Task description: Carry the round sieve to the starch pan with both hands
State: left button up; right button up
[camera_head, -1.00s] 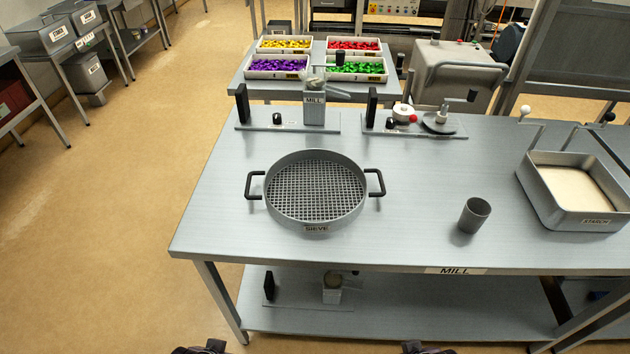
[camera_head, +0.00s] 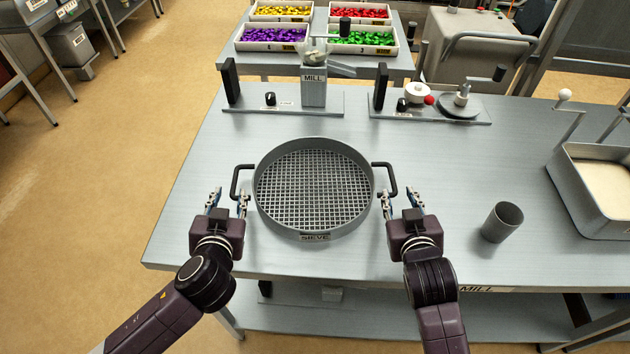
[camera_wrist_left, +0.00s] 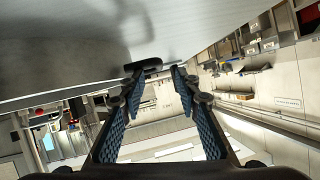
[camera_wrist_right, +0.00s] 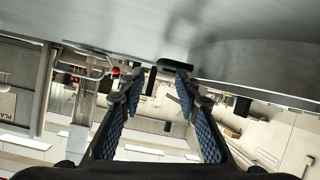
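The round grey sieve (camera_head: 313,187) with a mesh bottom lies on the steel table, its label facing me. Its left black handle (camera_head: 236,180) and right black handle (camera_head: 391,179) stick out at the sides. My left gripper (camera_head: 228,197) is open, just in front of the left handle; the handle shows beyond its fingertips in the left wrist view (camera_wrist_left: 145,66). My right gripper (camera_head: 401,200) is open, just in front of the right handle, which shows between its fingertips in the right wrist view (camera_wrist_right: 174,65). The starch pan (camera_head: 600,232) is at the right edge, partly cut off.
A grey cup (camera_head: 502,222) stands between the sieve and the starch pan. A mill (camera_head: 314,88) on a base plate and another device (camera_head: 460,100) stand along the table's back. Trays of coloured pieces (camera_head: 271,39) are on a table behind.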

aim_at(234, 181)
pick_arm(q)
jog(key=shift+w+f, duration=0.35)
jog(key=shift+w, duration=0.15)
pick_arm(e)
jog(key=shift+w+f, duration=0.25)
jog(key=shift+w, duration=0.3)
pick_arm(q)
jog(key=shift+s+r, duration=0.1)
jog(key=shift+r, duration=0.05)
pick_arm(e)
jog(key=shift+s+r, duration=0.15)
